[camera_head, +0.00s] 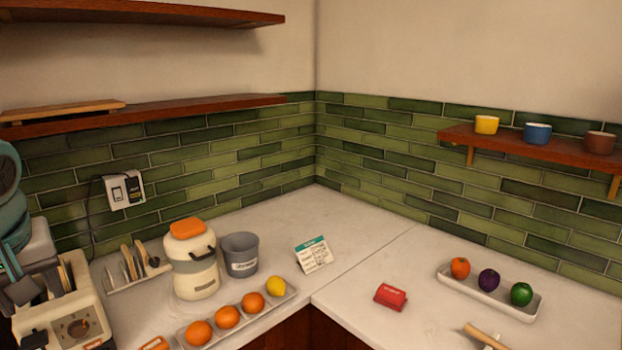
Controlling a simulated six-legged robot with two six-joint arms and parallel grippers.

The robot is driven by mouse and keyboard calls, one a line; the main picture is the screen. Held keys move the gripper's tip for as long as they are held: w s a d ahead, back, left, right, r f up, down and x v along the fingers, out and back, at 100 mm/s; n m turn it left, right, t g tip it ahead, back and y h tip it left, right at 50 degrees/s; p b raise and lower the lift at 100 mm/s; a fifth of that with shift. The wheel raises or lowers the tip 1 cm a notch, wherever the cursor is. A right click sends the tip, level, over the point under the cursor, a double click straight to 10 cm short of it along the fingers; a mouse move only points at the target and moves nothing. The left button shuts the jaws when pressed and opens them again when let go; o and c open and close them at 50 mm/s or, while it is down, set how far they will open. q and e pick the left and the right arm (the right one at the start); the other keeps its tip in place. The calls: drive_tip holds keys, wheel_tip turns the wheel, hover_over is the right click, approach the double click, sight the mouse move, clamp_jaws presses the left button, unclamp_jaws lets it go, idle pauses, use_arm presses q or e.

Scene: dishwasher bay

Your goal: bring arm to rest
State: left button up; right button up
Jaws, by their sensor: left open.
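My left arm comes in at the left edge, with rounded teal links and a pale grey part below them. My left gripper (22,287) is at its lower end, dark and small in the picture, beside and partly over the cream toaster (62,318). It is open, and I see nothing held in it. Whether it touches the toaster I cannot tell. My right gripper is not in view.
Shelves (200,107) hang above.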

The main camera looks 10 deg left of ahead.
use_arm(q)
drive_tip(key=w+d+f+m+h, duration=0.1)
drive_tip(key=w+d+f+m, duration=0.15)
drive_tip(key=w+f, duration=0.35)
drive_tip(key=w+d+f+m+h, duration=0.15)
drive_tip(key=w+d+f, duration=0.25)
drive_tip(key=f, duration=0.5)
drive_tip(key=w+d+f+m+h, duration=0.1)
drive_tip(key=d+f, duration=0.3)
drive_tip(key=f, duration=0.4)
drive_tip(key=w+d+f+m+h, duration=0.1)
drive_tip(key=d+f+m, duration=0.1)
drive_tip(key=d+f, duration=0.4)
drive_tip(key=s+d+f+m+g+h, duration=0.1)
drive_tip(key=s+d+f, duration=0.15)
drive_tip(key=f, duration=0.45)
drive_tip(key=s+d+f+h, duration=0.1)
drive_tip(key=d+f, duration=0.2)
drive_tip(key=f, duration=0.3)
drive_tip(key=s+d+f, duration=0.4)
drive_tip(key=s+f, duration=0.2)
drive_tip(key=s, duration=0.3)
drive_tip(key=s+d+f+g+h, duration=0.1)
drive_tip(key=s+d+f, duration=0.3)
drive_tip(key=s+f, duration=0.3)
drive_tip(key=shift+s+d+f, duration=0.15)
drive_tip(key=shift+s+f, duration=0.05)
drive_tip(key=shift+s, duration=0.65)
drive_tip(key=shift+c, duration=0.8)
